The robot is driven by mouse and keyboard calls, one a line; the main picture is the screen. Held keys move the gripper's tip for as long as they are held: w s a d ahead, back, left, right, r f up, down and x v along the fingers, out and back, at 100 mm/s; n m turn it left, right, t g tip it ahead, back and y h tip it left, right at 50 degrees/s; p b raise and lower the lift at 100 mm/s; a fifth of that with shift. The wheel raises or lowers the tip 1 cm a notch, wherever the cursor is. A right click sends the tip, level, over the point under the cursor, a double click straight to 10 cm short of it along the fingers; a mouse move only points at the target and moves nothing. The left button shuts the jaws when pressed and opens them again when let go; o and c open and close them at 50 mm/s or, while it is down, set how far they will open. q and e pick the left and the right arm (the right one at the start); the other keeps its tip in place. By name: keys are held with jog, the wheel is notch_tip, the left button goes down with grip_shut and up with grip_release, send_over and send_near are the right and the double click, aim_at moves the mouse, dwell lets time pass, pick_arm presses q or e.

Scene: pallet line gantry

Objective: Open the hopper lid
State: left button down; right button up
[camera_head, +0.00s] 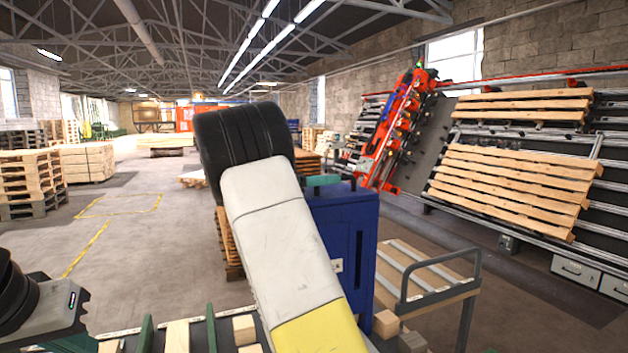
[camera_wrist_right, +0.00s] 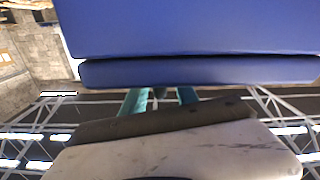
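The blue hopper (camera_head: 345,235) stands just right of centre in the head view, partly behind my right arm. Its top looks flat, but my arm hides much of it and I cannot tell how its lid sits. My right gripper (camera_head: 322,181) shows as teal fingers at the hopper's top edge. In the wrist view a blue panel with a thick edge (camera_wrist_right: 200,73) fills the top. The two teal fingers of my right gripper (camera_wrist_right: 161,97) are apart below it, their tips partly hidden; I cannot tell if they touch it.
A cart with a grey rail (camera_head: 440,254) stands right of the hopper. Wooden blocks (camera_head: 244,329) and green dividers (camera_head: 211,328) lie at the front edge. A pallet (camera_head: 515,185) leans on the right-hand line. The floor at left is open.

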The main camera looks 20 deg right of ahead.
aim_at(349, 178)
jog(key=shift+d, duration=1.7)
jog(key=shift+c, duration=0.3)
grip_shut()
